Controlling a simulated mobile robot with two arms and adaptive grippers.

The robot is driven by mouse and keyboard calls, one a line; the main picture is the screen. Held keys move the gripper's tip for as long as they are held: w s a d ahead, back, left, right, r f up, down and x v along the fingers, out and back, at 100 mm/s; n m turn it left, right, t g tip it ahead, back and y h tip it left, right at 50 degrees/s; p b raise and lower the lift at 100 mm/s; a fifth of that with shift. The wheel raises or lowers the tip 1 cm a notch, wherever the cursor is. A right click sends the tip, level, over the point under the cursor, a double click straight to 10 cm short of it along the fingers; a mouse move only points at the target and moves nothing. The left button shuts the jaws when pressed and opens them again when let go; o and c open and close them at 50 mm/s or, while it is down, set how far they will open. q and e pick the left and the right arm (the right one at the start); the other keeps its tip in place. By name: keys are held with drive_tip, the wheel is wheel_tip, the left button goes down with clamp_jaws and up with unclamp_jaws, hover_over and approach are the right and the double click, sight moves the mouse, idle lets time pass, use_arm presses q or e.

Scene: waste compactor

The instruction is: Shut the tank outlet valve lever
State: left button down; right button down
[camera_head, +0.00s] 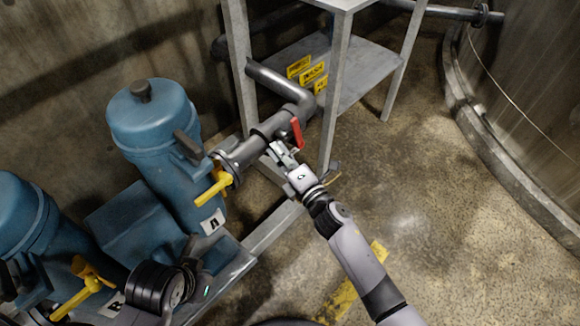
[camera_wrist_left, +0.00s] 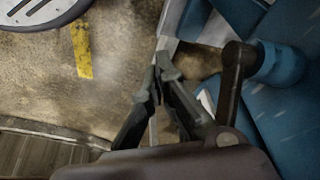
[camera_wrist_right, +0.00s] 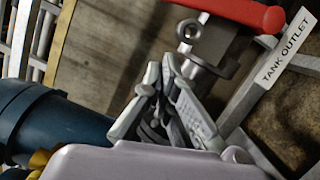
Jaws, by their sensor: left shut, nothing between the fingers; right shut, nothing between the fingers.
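The red valve lever (camera_head: 297,134) sits on the grey pipe (camera_head: 262,135) beside the metal stand and lies at an angle across the pipe. In the right wrist view the red lever (camera_wrist_right: 240,10) crosses the top edge, above a "TANK OUTLET" label (camera_wrist_right: 285,48). My right gripper (camera_head: 275,151) is shut and empty, just below and left of the lever; in the right wrist view its tips (camera_wrist_right: 160,75) show apart from the lever. My left gripper (camera_wrist_left: 160,68) shows in the left wrist view, shut and empty, away from the red lever.
Blue canisters (camera_head: 153,120) with yellow handles (camera_head: 213,188) stand left of the pipe. A grey metal stand (camera_head: 338,85) with yellow labels rises behind the valve. A large round tank (camera_head: 535,90) stands at the right.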

sight(293, 128)
use_arm(q)
drive_tip(key=shift+w+f, duration=0.15)
drive_tip(key=shift+f, duration=0.3)
use_arm(e)
drive_tip(key=shift+w+d+r, duration=0.25)
drive_tip(key=shift+w+d, duration=0.4)
drive_tip(key=shift+w, duration=0.05)
drive_tip(key=shift+w+d+r, duration=0.2)
drive_tip(key=shift+w+d, duration=0.45)
use_arm(q)
drive_tip(key=shift+r, duration=0.1)
